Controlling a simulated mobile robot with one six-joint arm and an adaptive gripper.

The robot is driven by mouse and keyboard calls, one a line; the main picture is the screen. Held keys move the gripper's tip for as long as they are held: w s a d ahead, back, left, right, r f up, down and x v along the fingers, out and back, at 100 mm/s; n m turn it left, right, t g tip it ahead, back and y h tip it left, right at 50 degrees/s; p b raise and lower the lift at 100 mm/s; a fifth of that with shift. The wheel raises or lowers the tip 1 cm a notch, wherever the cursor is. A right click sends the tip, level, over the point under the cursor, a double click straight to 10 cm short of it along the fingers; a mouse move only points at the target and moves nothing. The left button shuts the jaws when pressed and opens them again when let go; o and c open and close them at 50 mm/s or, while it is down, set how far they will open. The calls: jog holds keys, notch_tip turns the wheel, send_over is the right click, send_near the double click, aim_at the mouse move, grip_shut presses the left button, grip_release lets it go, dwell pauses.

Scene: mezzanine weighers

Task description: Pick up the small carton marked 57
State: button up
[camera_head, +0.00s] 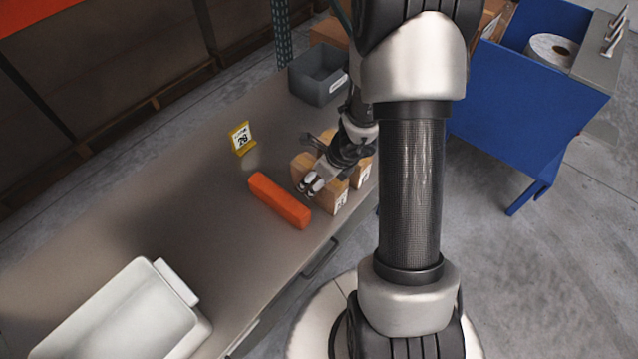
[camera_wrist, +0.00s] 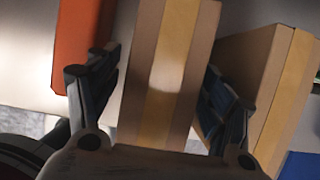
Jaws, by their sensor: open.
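Several small brown cartons stand together near the table's front edge in the head view. One carton (camera_head: 337,201) has a white label on its front, and another labelled carton (camera_head: 364,172) stands to its right. The label numbers are too small to read, so I cannot tell which is 57. My gripper (camera_head: 309,184) is over this group and hides part of it. In the wrist view my gripper (camera_wrist: 160,70) is open, with one finger on each side of a taped carton (camera_wrist: 140,75). A second carton (camera_wrist: 245,70) is just right of the right finger.
An orange bar (camera_head: 279,201) lies close left of the cartons; it also shows in the wrist view (camera_wrist: 78,45). A yellow sign marked 26 (camera_head: 242,138), a grey bin (camera_head: 318,78) and a white tub (camera_head: 130,315) stand on the table (camera_head: 190,200). A blue cart (camera_head: 520,100) is at right.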

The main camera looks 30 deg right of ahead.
jog(key=shift+f+b, duration=0.25)
jog(key=shift+b, duration=0.05)
dwell(0.4)
jog(key=c, duration=1.5)
jog(key=shift+r, duration=0.1)
